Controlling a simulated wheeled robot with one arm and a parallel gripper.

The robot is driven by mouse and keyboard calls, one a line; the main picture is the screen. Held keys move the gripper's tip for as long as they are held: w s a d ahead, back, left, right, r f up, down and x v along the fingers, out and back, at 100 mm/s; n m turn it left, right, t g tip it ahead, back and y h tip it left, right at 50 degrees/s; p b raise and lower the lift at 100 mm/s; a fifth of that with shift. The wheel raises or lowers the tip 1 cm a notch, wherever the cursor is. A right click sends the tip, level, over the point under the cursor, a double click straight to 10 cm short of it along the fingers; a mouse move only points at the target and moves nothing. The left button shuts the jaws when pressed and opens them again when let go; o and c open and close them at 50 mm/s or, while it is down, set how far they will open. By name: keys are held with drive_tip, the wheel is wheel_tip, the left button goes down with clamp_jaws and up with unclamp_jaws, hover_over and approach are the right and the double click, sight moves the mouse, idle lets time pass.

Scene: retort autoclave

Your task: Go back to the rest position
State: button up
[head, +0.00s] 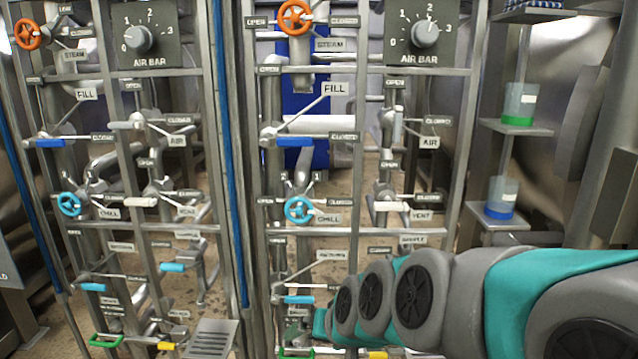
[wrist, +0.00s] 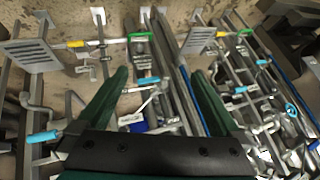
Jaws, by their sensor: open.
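My gripper (wrist: 160,95) shows in the wrist view as two dark green fingers set wide apart, with nothing between them. It faces the valve rack from above, with pipes and handles behind the fingers. In the head view my grey and teal arm reaches in from the right, and its end lies low in front of the right-hand valve panel. There it covers part of the lowest pipes, and the fingers are mostly hidden. Whether the fingers touch any handle, I cannot tell.
Two valve panels carry orange wheels (head: 295,17), blue chill wheels (head: 299,210), air bar dials (head: 425,34) and lever handles. Shelves at right hold a green-based beaker (head: 520,104) and a blue-based beaker (head: 502,196). A slotted plate (head: 210,339) juts out low between the panels.

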drive_tip(key=s+d+f+g+h, duration=0.1)
drive_tip(key=s+d+g, duration=0.1)
drive_tip(key=s+d, duration=0.3)
drive_tip(key=s+d+f+g+h+p, duration=0.1)
drive_tip(key=s+d+g, duration=0.2)
drive_tip(key=s, duration=0.7)
drive_tip(key=s+d+f+g+h+p, duration=0.1)
drive_tip(key=s+d+g, duration=0.1)
drive_tip(key=s+d, duration=0.4)
drive_tip(key=shift+s+d+f+g+h, duration=0.15)
drive_tip(key=shift+s+d+g+h, duration=0.25)
drive_tip(key=shift+s, duration=0.85)
